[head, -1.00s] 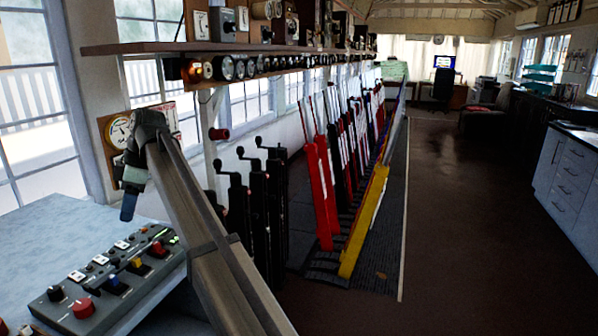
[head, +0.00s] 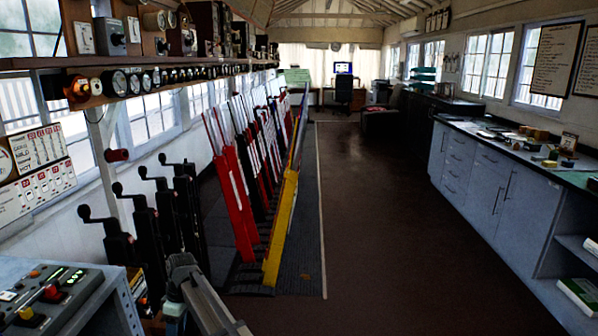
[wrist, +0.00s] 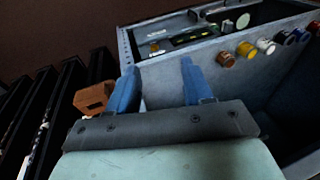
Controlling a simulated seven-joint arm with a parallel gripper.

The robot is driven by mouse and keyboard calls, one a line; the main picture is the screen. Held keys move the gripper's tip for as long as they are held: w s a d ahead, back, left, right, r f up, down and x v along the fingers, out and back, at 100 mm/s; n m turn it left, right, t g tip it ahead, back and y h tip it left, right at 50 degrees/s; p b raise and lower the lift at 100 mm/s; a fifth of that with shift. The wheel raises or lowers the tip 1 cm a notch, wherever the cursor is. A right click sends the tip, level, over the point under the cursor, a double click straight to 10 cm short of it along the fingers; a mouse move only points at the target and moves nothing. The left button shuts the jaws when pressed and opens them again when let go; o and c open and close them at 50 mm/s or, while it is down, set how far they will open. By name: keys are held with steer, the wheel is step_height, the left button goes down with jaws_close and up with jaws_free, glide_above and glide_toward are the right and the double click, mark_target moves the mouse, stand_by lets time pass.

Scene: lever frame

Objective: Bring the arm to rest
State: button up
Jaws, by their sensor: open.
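My gripper (wrist: 158,88) is open in the wrist view, its two blue fingers apart with nothing between them. Past the fingers is the side of a grey box-like console (wrist: 165,68). In the head view my arm (head: 205,300) is folded low at the bottom edge, to the right of the control console (head: 65,290). Only part of the pale hand shows there, and the fingertips are out of sight.
Black crank-handled levers (head: 145,225) stand just behind my arm. Red levers (head: 232,195) and a yellow lever (head: 281,230) follow in the frame. A shelf with gauges (head: 120,82) runs above. The brown floor (head: 400,250) is clear up to the cabinets (head: 490,185).

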steer(key=s+d+f+m, duration=0.2)
steer(key=d+f+m, duration=0.1)
steer(key=d+f, duration=0.7)
steer(key=s+d+f+m+g+h, duration=0.1)
steer(key=s+d+f+m, duration=0.2)
steer(key=d+f, duration=0.7)
steer(key=s+d+f+m, duration=0.25)
steer(key=d+f, duration=0.45)
steer(key=d, duration=0.5)
steer(key=s+d+f+m+g, duration=0.1)
steer(key=s+d+f+m, duration=0.55)
steer(key=s+d, duration=0.75)
steer(key=s+d+f+m+g, duration=0.1)
steer(key=s+d+f, duration=0.1)
steer(key=s+d, duration=0.2)
steer(key=s+d+f+m, duration=0.1)
steer(key=s+d, duration=0.4)
steer(key=s, duration=0.6)
steer(key=shift+s+f+m+g+h, duration=0.3)
steer(key=shift+f+m+g, duration=0.1)
steer(key=shift+f, duration=0.4)
steer(key=shift+o, duration=0.4)
